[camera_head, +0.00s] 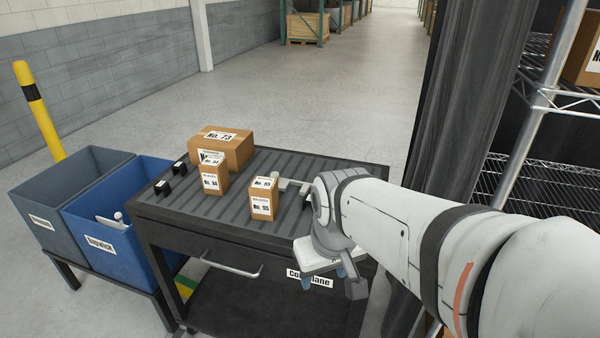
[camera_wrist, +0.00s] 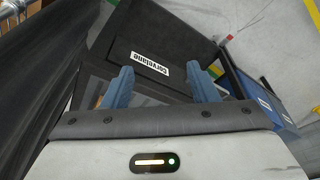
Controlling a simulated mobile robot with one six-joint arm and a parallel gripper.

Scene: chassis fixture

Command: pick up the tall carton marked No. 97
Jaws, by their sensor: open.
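Several cartons stand on a black ribbed cart top (camera_head: 190,212). A tall narrow carton (camera_head: 263,200) stands near its middle, and a similar small carton (camera_head: 214,180) stands to the left. Their label numbers are too small to read surely, so I cannot tell which is No. 97. A larger, low carton marked No. 73 (camera_head: 232,150) sits behind. My gripper (camera_head: 323,278) is open and empty, in front of the cart near its right front corner and apart from the cartons. In the wrist view its blue fingers (camera_wrist: 160,85) are spread before the cart's labelled front; no carton shows between them.
Grey (camera_head: 70,190) and blue (camera_head: 110,240) bins stand left of the cart, with a yellow post (camera_head: 38,110) behind. Small black blocks (camera_head: 171,177) and pale fittings (camera_head: 290,185) lie on the cart top. A dark curtain (camera_head: 460,90) and wire shelving (camera_head: 540,180) stand right.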

